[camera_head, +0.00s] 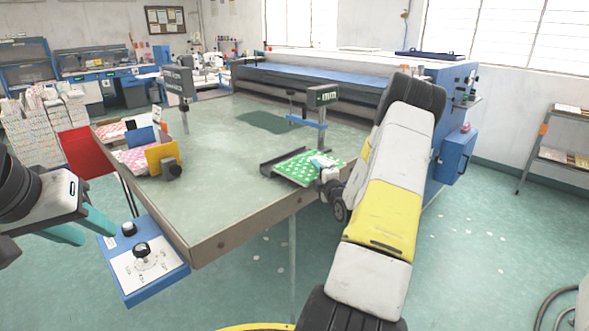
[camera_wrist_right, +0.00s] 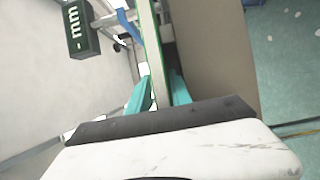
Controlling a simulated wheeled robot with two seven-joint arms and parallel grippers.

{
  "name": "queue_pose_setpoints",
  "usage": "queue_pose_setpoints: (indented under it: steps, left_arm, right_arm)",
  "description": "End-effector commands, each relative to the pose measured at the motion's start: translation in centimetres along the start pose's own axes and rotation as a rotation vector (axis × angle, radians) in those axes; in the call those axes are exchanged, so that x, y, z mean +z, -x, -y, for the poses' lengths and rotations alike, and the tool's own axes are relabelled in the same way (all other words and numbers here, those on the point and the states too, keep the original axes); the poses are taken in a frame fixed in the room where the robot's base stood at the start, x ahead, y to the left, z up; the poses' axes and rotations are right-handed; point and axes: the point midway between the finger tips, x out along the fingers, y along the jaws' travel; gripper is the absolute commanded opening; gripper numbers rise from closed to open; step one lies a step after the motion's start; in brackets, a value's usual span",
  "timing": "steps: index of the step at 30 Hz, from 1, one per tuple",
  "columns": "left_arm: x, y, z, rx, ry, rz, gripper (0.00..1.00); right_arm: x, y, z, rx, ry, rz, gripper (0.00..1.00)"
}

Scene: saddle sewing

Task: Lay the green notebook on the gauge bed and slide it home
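The green notebook (camera_head: 293,168) with white dots lies nearly flat over the dark-edged gauge bed (camera_head: 268,166) at the table's right edge. I cannot tell if it rests fully on the bed. A gauge post with a display (camera_head: 322,95) and a blue bar (camera_head: 306,121) stands behind it. My right gripper (camera_head: 325,165) is at the notebook's right end. In the right wrist view its teal fingers (camera_wrist_right: 159,92) are on both sides of the notebook, seen edge-on (camera_wrist_right: 154,58). My left gripper (camera_head: 82,228) is open and empty, left of the table's front corner.
A blue control box (camera_head: 143,262) hangs at the front left corner. A second display post (camera_head: 180,83) stands farther back. The table's middle (camera_head: 215,160) is clear.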

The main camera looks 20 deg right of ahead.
Motion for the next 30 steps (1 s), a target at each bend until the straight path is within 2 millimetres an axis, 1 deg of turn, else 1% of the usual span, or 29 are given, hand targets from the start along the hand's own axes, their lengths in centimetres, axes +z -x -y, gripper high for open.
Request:
queue_pose_setpoints:
  steps: [1,25,30]
  left_arm:
    - [0.0,0.0,0.0,0.000,0.000,0.000,0.36]
    - [0.0,0.0,0.0,0.000,0.000,0.000,0.36]
    - [0.0,0.0,0.0,0.000,0.000,0.000,0.36]
  right_arm:
    - [0.0,0.1,0.5,-0.012,-0.002,0.000,0.40]
    - [-0.1,0.4,1.5,-0.027,-0.006,0.000,0.40]
    - [0.3,1.1,1.5,-0.029,-0.007,0.002,0.40]
